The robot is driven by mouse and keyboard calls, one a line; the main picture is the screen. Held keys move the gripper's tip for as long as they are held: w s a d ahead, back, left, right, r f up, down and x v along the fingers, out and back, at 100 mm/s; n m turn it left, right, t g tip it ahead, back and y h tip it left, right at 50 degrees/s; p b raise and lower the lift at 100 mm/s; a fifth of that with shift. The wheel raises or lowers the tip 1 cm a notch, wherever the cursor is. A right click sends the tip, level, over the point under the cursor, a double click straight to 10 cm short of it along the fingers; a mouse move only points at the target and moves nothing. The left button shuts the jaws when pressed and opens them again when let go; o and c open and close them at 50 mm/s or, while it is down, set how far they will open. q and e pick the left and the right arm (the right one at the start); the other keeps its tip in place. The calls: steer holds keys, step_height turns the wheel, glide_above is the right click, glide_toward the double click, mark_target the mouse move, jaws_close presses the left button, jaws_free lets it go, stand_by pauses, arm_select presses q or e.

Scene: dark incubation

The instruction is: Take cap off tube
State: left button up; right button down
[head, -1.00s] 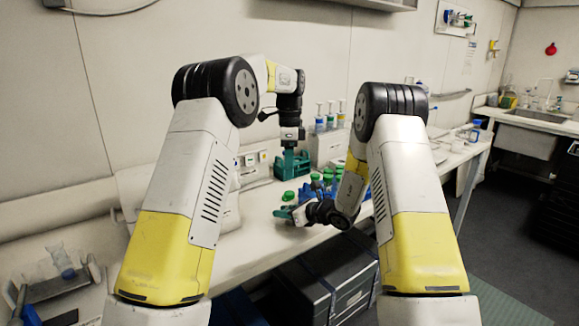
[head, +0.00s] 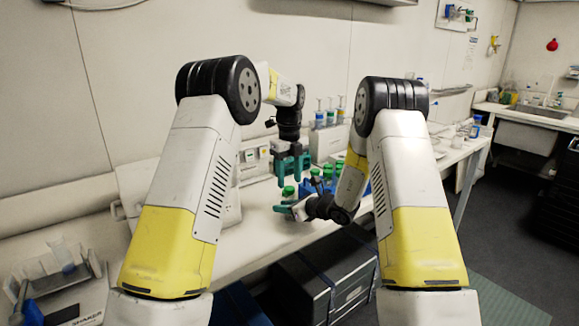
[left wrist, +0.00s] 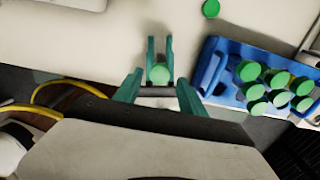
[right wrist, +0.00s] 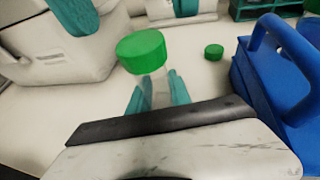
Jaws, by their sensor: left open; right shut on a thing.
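A clear tube with a green cap (right wrist: 141,50) stands roughly upright in my right gripper (right wrist: 158,92), which is shut on the tube below the cap. The cap also shows in the head view (head: 288,190) and in the left wrist view (left wrist: 160,74). My left gripper (head: 292,166) is open and points down just above the cap, with nothing between its fingers. In the left wrist view the cap lies in line with the gap between the left fingers (left wrist: 160,92). The right fingers show just beyond it.
A blue rack (left wrist: 222,72) with several green-capped tubes stands beside the grippers. A loose green cap (right wrist: 214,52) lies on the white bench. Bottles with coloured bands (head: 330,118) stand at the back. A pale device (right wrist: 55,42) is at left.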

mark_target(289, 190)
arm_select(q)
steer(key=shift+f, duration=1.35)
